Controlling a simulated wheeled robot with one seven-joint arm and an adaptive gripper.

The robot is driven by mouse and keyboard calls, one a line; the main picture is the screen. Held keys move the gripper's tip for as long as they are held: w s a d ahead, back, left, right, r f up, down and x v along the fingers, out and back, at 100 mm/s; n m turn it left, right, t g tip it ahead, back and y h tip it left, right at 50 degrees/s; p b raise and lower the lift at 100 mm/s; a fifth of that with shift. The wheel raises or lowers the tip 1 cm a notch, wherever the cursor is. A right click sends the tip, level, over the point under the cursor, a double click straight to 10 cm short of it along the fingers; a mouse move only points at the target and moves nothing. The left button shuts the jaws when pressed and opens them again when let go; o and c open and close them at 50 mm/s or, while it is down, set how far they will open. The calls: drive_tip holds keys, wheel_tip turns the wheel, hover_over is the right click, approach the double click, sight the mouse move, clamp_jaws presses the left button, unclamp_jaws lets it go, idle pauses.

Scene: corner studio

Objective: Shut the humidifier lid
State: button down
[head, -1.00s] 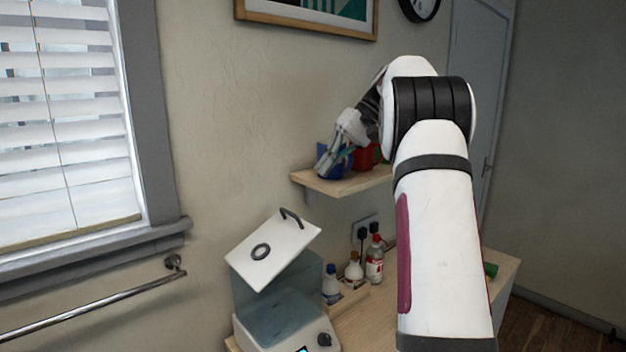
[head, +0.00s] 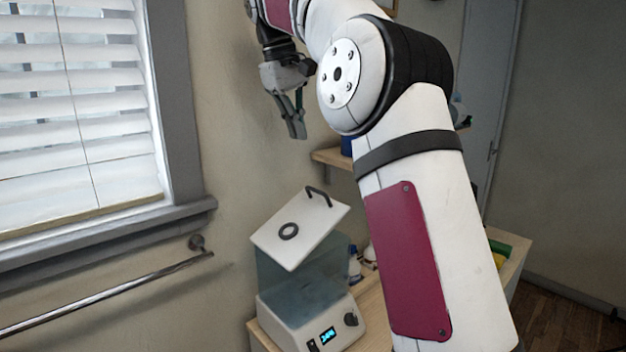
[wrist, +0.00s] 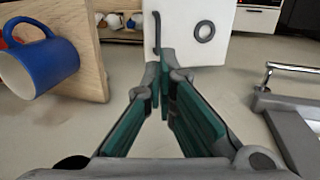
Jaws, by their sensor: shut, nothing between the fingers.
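The humidifier (head: 308,316) stands on a wooden counter, with a white base, a lit blue display and a clear tank. Its white lid (head: 305,232) is open, tilted up at a slant, with a dark handle at its upper edge and a dark ring in its middle. The lid also shows at the top of the wrist view (wrist: 188,44), with its handle beside the fingertips in the picture. My gripper (head: 297,132) is shut and empty, pointing down, above the lid and apart from it. In the wrist view my gripper's fingers (wrist: 168,78) converge.
A blue mug (wrist: 45,65) sits on the wooden wall shelf (head: 332,157), close to my gripper's side. A metal towel rail (head: 110,292) and the window sill (head: 110,243) are at the left. Bottles (head: 362,258) stand behind the humidifier, partly hidden by my arm.

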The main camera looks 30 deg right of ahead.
drive_tip(key=p+x, duration=0.2)
drive_tip(key=x, duration=1)
drive_tip(key=shift+f+p, duration=0.25)
drive_tip(key=shift+p, duration=0.15)
drive_tip(key=shift+d, duration=0.1)
drive_tip(key=d+f+y+b, duration=0.1)
drive_tip(key=f, duration=0.1)
drive_tip(key=d+f+y, duration=0.1)
drive_tip(key=d+f, duration=0.1)
drive_tip(key=w+d+f+y+b, duration=0.1)
drive_tip(key=f+y, duration=0.1)
drive_tip(key=shift+w+d+f+g+b, duration=0.1)
drive_tip(key=shift+d+f+g+b, duration=0.2)
drive_tip(key=shift+d+g, duration=0.1)
drive_tip(key=shift+d+f, duration=0.2)
drive_tip(key=shift+f, duration=0.1)
wheel_tip(320, 180, up, 12)
hover_over(314, 191)
drive_tip(key=w+d, duration=0.2)
drive_tip(key=d, duration=0.4)
drive_tip(key=shift+s+a, duration=0.15)
drive_tip(key=shift+a, duration=0.05)
